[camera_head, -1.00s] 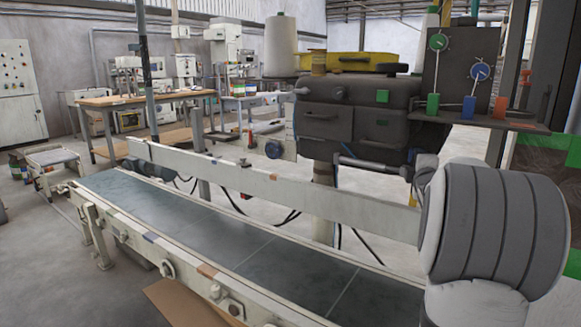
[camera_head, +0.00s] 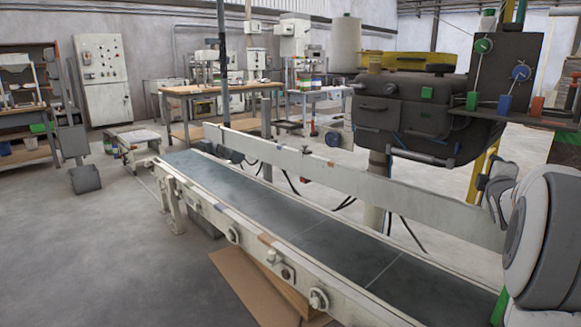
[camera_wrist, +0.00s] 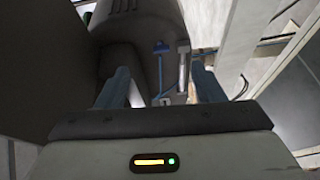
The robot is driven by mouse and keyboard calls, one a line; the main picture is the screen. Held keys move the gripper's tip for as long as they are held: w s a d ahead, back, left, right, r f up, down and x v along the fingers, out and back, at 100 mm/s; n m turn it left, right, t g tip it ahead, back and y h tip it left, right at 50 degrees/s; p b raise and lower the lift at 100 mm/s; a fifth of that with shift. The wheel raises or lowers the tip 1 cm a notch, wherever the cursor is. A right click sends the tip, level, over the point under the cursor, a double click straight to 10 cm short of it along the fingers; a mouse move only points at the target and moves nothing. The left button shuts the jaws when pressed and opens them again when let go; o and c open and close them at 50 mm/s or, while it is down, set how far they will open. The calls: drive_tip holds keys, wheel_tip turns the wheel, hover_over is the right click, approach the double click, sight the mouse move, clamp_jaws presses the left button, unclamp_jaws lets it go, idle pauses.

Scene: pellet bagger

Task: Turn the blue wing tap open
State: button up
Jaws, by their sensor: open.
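In the wrist view, a small blue wing-shaped piece (camera_wrist: 161,47) shows against a dark rounded body, with a thin blue line running down below it. It looks like the blue wing tap, but it is too small to tell its position. My gripper (camera_wrist: 162,86) is open, its two blue-grey fingers apart at left and right. The blue piece appears between and beyond the fingertips, with nothing held. The head view shows part of my arm at the right edge, but not my gripper. I cannot make out the tap's wings there.
A long conveyor (camera_head: 260,222) crosses the head view, with a pale side rail (camera_head: 350,178). Behind it hangs a dark machine body (camera_head: 410,110). A panel at upper right carries a green disc (camera_head: 483,45) and a blue disc (camera_head: 521,72).

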drive_tip(key=s+a+r+m+g+y+p, duration=0.25)
drive_tip(key=s+a+m+p, duration=0.2)
drive_tip(key=a+p, duration=0.5)
drive_tip(key=s+a+r+m+g+y+p, duration=0.25)
drive_tip(key=s+a+r+g+p, duration=0.35)
drive_tip(key=a, duration=0.7)
drive_tip(key=s+a+m+g+y+p, duration=0.3)
drive_tip(key=s+a+p, duration=0.9)
drive_tip(key=s, duration=0.7)
drive_tip(key=a+m+g, duration=0.1)
drive_tip(key=a+m, duration=0.1)
drive_tip(key=a, duration=0.1)
drive_tip(key=shift+s, duration=0.2)
drive_tip(key=shift+f, duration=0.1)
drive_tip(key=shift+c, duration=0.3)
